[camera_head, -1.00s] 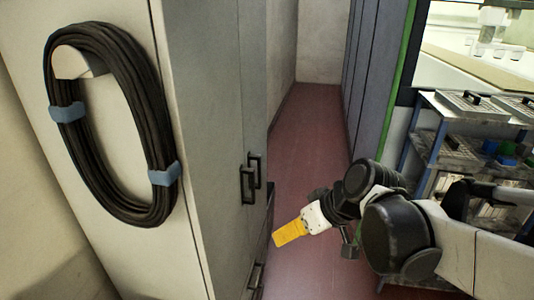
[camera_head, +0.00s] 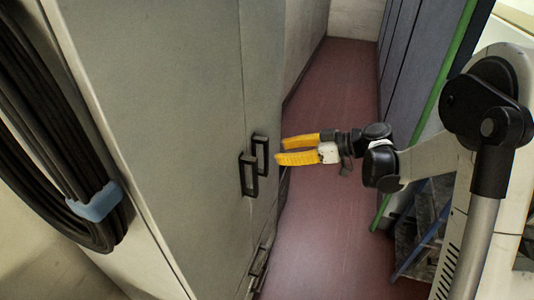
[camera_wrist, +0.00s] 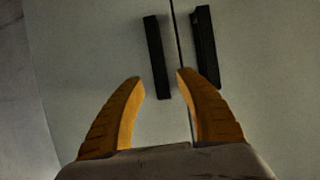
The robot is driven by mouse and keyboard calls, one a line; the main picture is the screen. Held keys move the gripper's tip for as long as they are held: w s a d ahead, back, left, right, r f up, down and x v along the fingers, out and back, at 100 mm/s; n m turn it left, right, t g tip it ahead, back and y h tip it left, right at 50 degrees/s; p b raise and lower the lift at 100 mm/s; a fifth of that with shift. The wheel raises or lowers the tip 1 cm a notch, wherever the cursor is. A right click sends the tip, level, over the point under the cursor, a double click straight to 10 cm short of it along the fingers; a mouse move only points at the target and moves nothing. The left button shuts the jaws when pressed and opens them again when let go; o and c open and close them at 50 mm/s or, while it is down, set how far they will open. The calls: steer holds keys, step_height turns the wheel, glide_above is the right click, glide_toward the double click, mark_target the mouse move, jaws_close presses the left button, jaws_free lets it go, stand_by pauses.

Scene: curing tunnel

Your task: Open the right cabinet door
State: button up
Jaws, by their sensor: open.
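The tall grey cabinet has a left door (camera_head: 165,90) and a right door (camera_head: 262,75), both looking shut along a narrow seam. Black upright bar handles flank the seam: the left door's handle (camera_head: 248,174) and the right door's handle (camera_head: 261,152). My gripper (camera_head: 279,151) has its yellow fingers spread and empty, pointing at the doors just right of the right door's handle. In the wrist view, my gripper (camera_wrist: 160,77) faces both handles. One handle (camera_wrist: 157,57) lies ahead between the finger lines, the other (camera_wrist: 206,47) lies ahead of the right finger. Contact is not visible.
A coiled black cable (camera_head: 55,130) with a blue tie hangs on the cabinet's near side. Lower handles (camera_head: 259,268) sit below the doors. The reddish floor (camera_head: 325,200) of the aisle is clear. Dark panels (camera_head: 415,50) and a shelf rack (camera_head: 425,235) line the right side.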

mark_target(266, 153)
steer(key=b+x, duration=0.1)
steer(key=x, duration=0.5)
steer(key=shift+w+f, duration=0.1)
steer(key=shift+f, duration=0.05)
jaws_close()
